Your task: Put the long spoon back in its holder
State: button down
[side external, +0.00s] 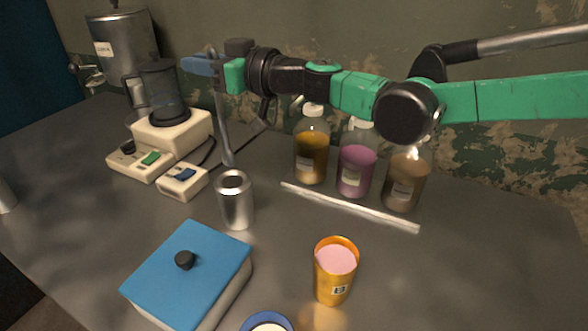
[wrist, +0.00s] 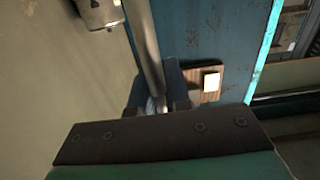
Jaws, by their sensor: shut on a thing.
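My gripper (side external: 212,70) is shut on the long spoon (side external: 223,125), a thin grey metal shaft. In the side external view the spoon hangs down nearly upright, slightly tilted, with its lower end close to the rim of a metal cup, apparently the holder (side external: 237,208). The lower end looks just above or behind the rim; I cannot tell which. In the wrist view the spoon's shaft (wrist: 145,45) runs up from between the dark fingers (wrist: 157,103). The holder does not clearly show there.
A blender (side external: 165,115) and a switch box (side external: 184,181) stand left of the holder. A blue-lidded box (side external: 195,275) and an orange cup (side external: 333,280) are in front.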

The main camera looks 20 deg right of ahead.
jog(key=shift+f, duration=0.65)
jog(key=shift+f, duration=0.5)
jog(key=c, duration=0.9)
grip_release()
jog(key=shift+o, duration=0.2)
jog(key=shift+r, duration=0.15)
jog(key=v, duration=1.2)
jog(key=shift+r, duration=0.5)
